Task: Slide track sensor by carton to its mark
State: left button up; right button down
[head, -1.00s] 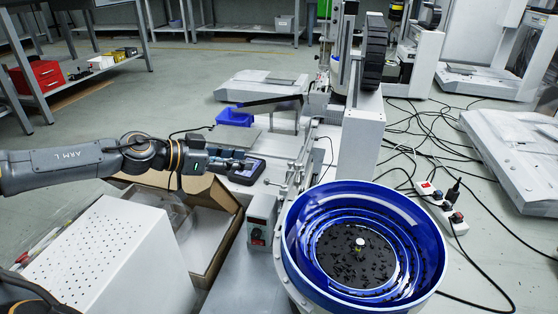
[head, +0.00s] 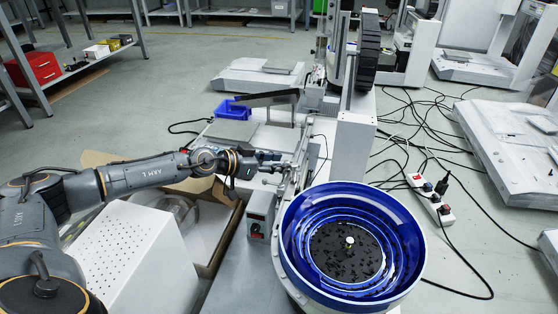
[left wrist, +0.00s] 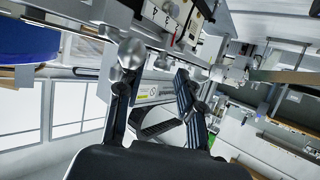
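The metal feed track (head: 302,160) runs beside the bowl, with small fittings on it. I cannot tell for sure which fitting is the track sensor, and I cannot make out its mark. The open brown carton (head: 229,228) stands left of the track on the floor side. My left gripper (head: 272,160) reaches over the carton's far end to the track's left side. In the left wrist view its two fingers (left wrist: 155,82) are spread apart, with the silver rail and a round metal knob (left wrist: 131,53) just beyond them. Nothing is clearly held. My right gripper is not in view.
The blue bowl feeder (head: 410,245) with dark parts stands at the near end of the track. A grey control box (head: 259,214) is between carton and bowl. A perforated white housing (head: 130,255) lies left.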

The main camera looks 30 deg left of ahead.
pick_arm(q)
jog(key=shift+w+d+f, duration=0.15)
jog(key=shift+w, duration=0.2)
grip_shut()
jog(key=shift+s+d+p, duration=0.15)
jog(key=shift+s+p, duration=0.35)
jog(key=shift+p, duration=0.45)
jog(key=shift+s+d+p, duration=0.15)
jog(key=shift+s+p, duration=0.35)
jog(key=shift+p, duration=0.4)
